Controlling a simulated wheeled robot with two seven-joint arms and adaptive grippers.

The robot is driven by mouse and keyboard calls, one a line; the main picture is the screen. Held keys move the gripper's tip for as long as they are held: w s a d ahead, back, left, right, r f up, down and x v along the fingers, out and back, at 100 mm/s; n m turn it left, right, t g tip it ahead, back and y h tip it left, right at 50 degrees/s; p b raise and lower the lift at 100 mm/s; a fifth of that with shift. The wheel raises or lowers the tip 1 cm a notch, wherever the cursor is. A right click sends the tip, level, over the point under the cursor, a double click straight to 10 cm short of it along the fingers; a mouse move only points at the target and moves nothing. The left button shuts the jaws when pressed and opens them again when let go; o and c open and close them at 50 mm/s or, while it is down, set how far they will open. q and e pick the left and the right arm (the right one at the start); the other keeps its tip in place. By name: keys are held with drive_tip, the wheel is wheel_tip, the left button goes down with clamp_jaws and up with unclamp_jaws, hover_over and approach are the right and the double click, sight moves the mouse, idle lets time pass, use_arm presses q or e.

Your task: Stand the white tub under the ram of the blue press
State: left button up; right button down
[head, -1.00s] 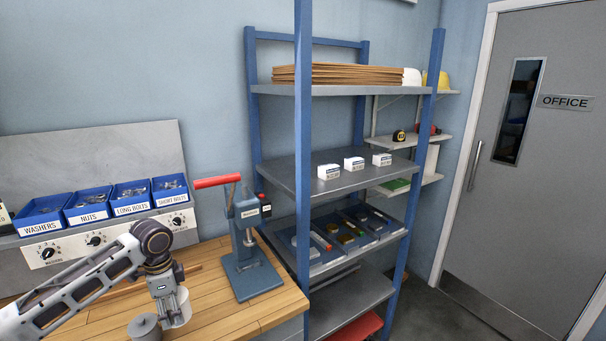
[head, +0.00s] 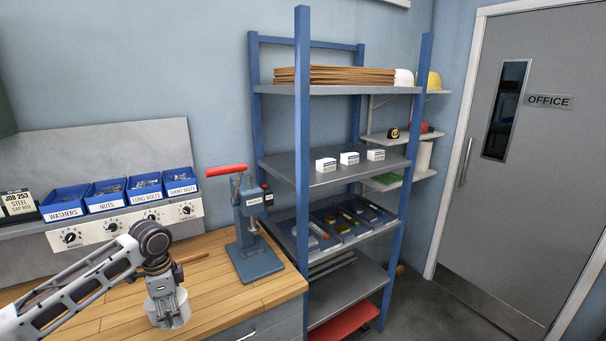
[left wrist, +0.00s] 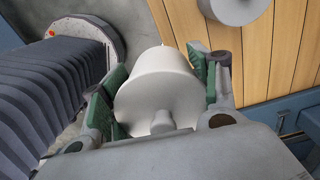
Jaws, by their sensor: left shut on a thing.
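The white tub (head: 173,312) is in my left gripper (head: 163,296), at the front of the wooden bench in the head view. In the left wrist view the pale tub (left wrist: 155,75) sits between the green-padded fingers of my left gripper (left wrist: 158,95), which is shut on it. I cannot tell whether the tub touches the bench. The blue press (head: 254,240) stands on the bench to the right of and behind the gripper, its red handle raised to the left. The space over its base (head: 258,266) looks empty. My right gripper is out of view.
Another grey round thing (left wrist: 233,8) is at the top of the left wrist view. Blue bins (head: 104,196) of washers, nuts and bolts line the back of the bench. A shelf rack (head: 302,150) stands right of the press. Bare bench top (head: 215,290) lies between gripper and press.

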use_arm(q)
drive_tip(key=shift+s+r, duration=0.1)
drive_tip(key=shift+s, duration=0.25)
drive_tip(key=shift+w+n, duration=0.25)
drive_tip(key=shift+n, duration=0.25)
drive_tip(key=shift+s+n, duration=0.1)
drive_tip(key=shift+n, duration=0.8)
drive_tip(key=n, duration=0.3)
drive_tip(key=shift+w+a, duration=0.2)
drive_tip(key=shift+a, duration=0.05)
drive_tip(key=n, duration=0.4)
drive_tip(key=shift+w+a+r, duration=0.15)
drive_tip(key=shift+w+a, duration=0.1)
drive_tip(key=shift+w, duration=0.15)
drive_tip(key=shift+w+d+r+n, duration=0.1)
drive_tip(key=shift+w+d+n, duration=0.1)
drive_tip(key=shift+n, duration=0.4)
drive_tip(key=shift+w+d+r+n, duration=0.1)
drive_tip(key=shift+d+n, duration=0.05)
drive_tip(key=shift+n, duration=0.45)
drive_tip(key=shift+d+f+n, duration=0.2)
drive_tip(key=shift+d+n, duration=0.4)
drive_tip(key=s+d+f, duration=0.6)
drive_tip(key=d+f, duration=0.4)
drive_tip(key=d, duration=0.2)
drive_tip(key=shift+s+f+m, duration=0.25)
drive_tip(key=shift+s+m, duration=0.15)
